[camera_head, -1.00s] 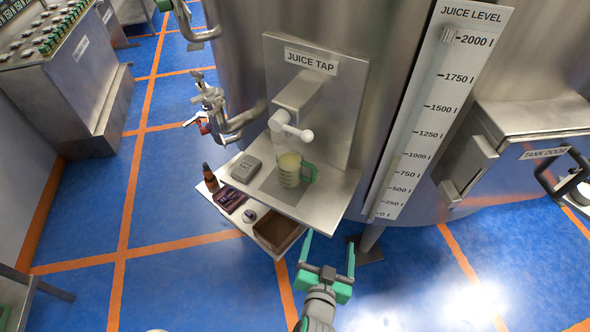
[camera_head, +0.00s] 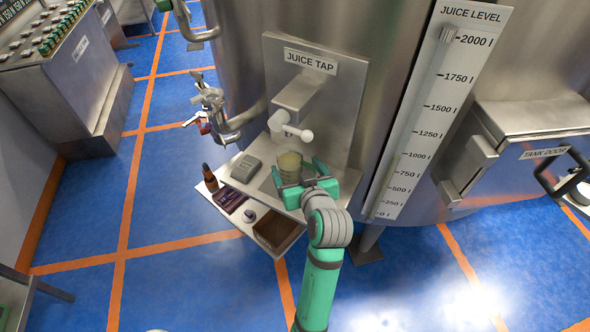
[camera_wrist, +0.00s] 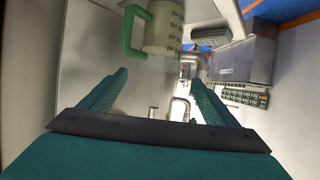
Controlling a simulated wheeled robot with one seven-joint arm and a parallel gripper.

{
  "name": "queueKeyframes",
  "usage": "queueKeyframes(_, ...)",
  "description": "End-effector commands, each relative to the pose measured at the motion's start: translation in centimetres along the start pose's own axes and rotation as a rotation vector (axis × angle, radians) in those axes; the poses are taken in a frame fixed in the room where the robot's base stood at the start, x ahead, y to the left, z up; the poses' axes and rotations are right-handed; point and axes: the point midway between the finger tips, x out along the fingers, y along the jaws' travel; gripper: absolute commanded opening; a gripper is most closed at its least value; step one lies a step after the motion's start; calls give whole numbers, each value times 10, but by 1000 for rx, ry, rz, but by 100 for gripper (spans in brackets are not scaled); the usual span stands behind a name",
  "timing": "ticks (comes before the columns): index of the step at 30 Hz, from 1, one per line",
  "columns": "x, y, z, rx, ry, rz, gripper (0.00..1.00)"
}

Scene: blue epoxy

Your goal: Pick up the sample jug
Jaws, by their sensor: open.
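The sample jug (camera_head: 289,166) stands on the small steel shelf under the juice tap (camera_head: 290,128). It is clear with graduation marks and pale contents. My gripper (camera_head: 299,172) is in front of the jug, and its fingers and the arm hide the jug's lower part and handle in the head view. In the wrist view the jug (camera_wrist: 164,27) is at the top, beyond the fingertips, with its green handle (camera_wrist: 133,32) on the left. My gripper (camera_wrist: 160,85) is open and nothing is between its fingers.
A grey device (camera_head: 246,168) sits on the shelf (camera_head: 337,183) left of the jug. A lower shelf holds a brown bottle (camera_head: 209,177), a purple item and a brown box (camera_head: 278,233). The tank wall and tap panel (camera_head: 345,85) stand close behind.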

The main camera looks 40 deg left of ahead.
Motion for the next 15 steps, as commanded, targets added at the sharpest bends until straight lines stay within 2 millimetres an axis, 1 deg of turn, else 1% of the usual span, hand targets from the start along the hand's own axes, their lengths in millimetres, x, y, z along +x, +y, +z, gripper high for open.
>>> queueKeyframes(1,8,0,0,-1,0,-1,82)
queueKeyframes(3,17,0,0,0,-1,0,82)
queueKeyframes(6,26,1,0,1,0,1,82)
queueKeyframes(11,34,1,0,0,1,1,82)
queueKeyframes(15,54,2,2,0,0,1,82)
